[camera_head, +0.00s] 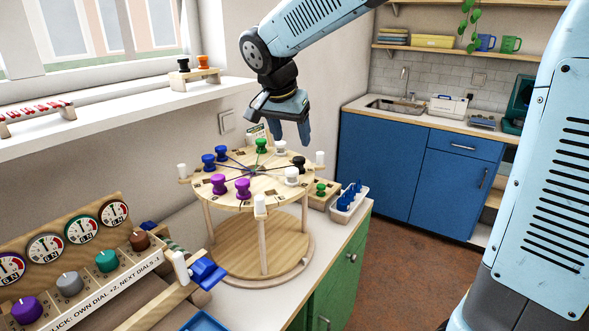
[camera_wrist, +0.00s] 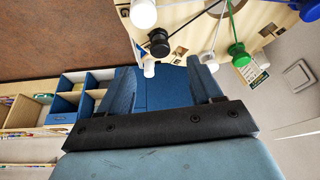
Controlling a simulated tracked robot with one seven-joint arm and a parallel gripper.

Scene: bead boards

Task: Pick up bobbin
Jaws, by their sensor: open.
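Several bobbins stand upright on a round wooden board (camera_head: 262,190) on legs. In the head view they are two blue bobbins (camera_head: 208,161), two purple bobbins (camera_head: 242,189), a green bobbin (camera_head: 262,147), a black bobbin (camera_head: 298,163) and white bobbins (camera_head: 291,176). My gripper (camera_head: 291,132) is open and empty, above the board's far right side, near the white bobbin (camera_head: 281,148) at the back. The wrist view shows the black bobbin (camera_wrist: 159,42), a white bobbin (camera_wrist: 143,14) and the green bobbin (camera_wrist: 238,52) beyond my fingers. Which bobbin is meant cannot be told.
White posts (camera_head: 260,205) rise at the board's rim. A wooden box with a green bobbin (camera_head: 320,188) and a white tray of blue pieces (camera_head: 348,200) stand to the right. A dial panel (camera_head: 80,260) is at front left. The wall is close behind.

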